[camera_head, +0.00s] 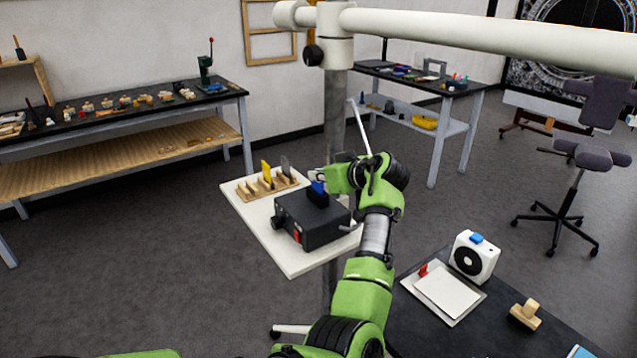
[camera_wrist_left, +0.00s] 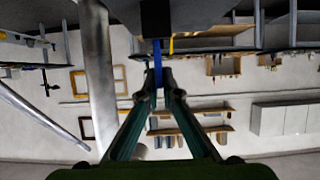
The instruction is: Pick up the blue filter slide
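The blue filter slide (camera_head: 318,187) stands upright, with a dark lower part, at the top of a black box (camera_head: 310,225) with a knob on its front. In the left wrist view the slide (camera_wrist_left: 157,58) is a narrow blue strip between my fingertips. My left gripper (camera_head: 322,176) reaches the slide from the right. In the wrist view its two fingers (camera_wrist_left: 157,82) converge closely on the strip and appear shut on it. The slide's lower end is hidden at the box. My right gripper is not in view.
A white board (camera_head: 290,264) carries the box and a wooden rack (camera_head: 252,189) with yellow and grey slides. A grey pole (camera_head: 336,112) rises close behind the gripper. The dark table (camera_head: 405,326) at lower right holds a white device (camera_head: 474,255), a paper tray (camera_head: 430,303) and a wooden stamp (camera_head: 525,314).

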